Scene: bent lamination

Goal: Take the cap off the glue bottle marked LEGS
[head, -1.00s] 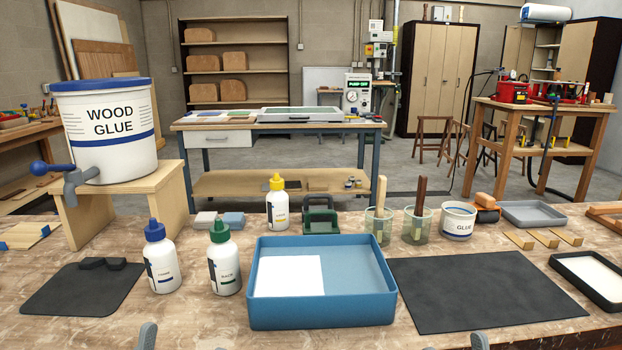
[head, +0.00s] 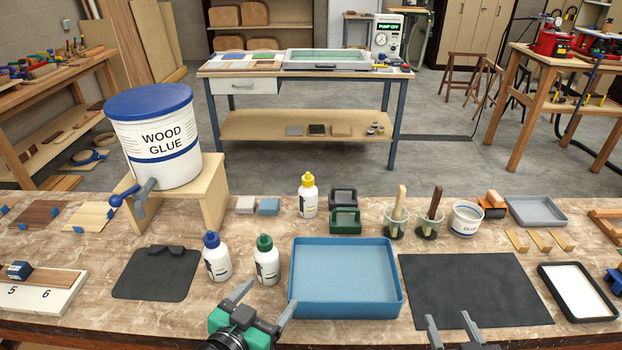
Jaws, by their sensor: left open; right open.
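Three white glue bottles stand upright with their caps on: one with a blue cap (head: 217,262), one with a green cap (head: 266,264), and one with a yellow cap (head: 308,200) further back. Their label words are too small to read, so I cannot tell which is marked LEGS. My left gripper (head: 267,293) is open and empty at the front edge, just in front of the green-capped bottle and apart from it. My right gripper (head: 449,318) is open and empty at the bottom, over the front of the dark mat (head: 470,285).
A blue tray (head: 345,308) stands right of the green-capped bottle. A small dark mat (head: 150,280) lies left of the blue-capped bottle. A wood glue bucket (head: 155,140) stands on a wooden stand behind. Glass jars (head: 396,226) and a glue tub (head: 466,219) stand back right.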

